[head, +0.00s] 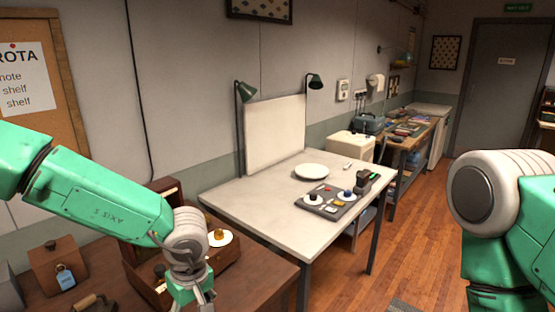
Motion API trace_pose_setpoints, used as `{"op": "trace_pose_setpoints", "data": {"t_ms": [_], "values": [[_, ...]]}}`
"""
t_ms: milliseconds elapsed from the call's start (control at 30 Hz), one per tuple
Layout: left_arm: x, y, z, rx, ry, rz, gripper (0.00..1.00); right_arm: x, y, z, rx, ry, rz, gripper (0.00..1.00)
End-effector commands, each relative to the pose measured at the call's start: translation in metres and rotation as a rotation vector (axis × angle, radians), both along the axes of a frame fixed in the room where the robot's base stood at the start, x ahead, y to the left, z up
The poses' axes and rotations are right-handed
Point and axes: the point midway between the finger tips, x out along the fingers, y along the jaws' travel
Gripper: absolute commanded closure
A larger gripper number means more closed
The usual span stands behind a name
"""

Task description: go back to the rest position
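My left arm comes in from the left and bends down over the brown wooden desk (275,278). Its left gripper (200,300) is at the bottom edge, in front of an open wooden box (226,262). The fingers are mostly cut off, so I cannot tell if they are open or shut or hold anything. My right arm shows only as a thick grey and green link at the right edge. The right gripper is out of view.
A white table (262,210) stands beyond the desk, with a white plate (311,171) and a dark grey tray (325,208) of small items. A brown box with a blue tag (66,277) is on the desk at left. Wooden floor (408,240) is clear between table and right arm.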

Motion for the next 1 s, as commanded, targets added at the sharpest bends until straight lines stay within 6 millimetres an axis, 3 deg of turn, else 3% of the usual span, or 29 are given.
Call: {"op": "trace_pose_setpoints", "data": {"t_ms": [467, 567, 700, 1000], "values": [[-0.051, 0.058, -0.086, 0.218, -0.138, -0.256, 0.48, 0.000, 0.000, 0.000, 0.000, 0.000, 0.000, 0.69], [-0.077, 0.070, -0.110, 0.241, -0.165, -0.381, 0.48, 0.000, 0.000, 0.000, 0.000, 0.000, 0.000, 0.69], [-0.129, 0.083, -0.138, 0.207, -0.166, -0.575, 0.48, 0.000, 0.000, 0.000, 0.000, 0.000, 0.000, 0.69], [-0.242, 0.105, -0.156, 0.028, -0.029, -0.823, 0.48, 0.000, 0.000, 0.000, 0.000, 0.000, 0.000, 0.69]]}}
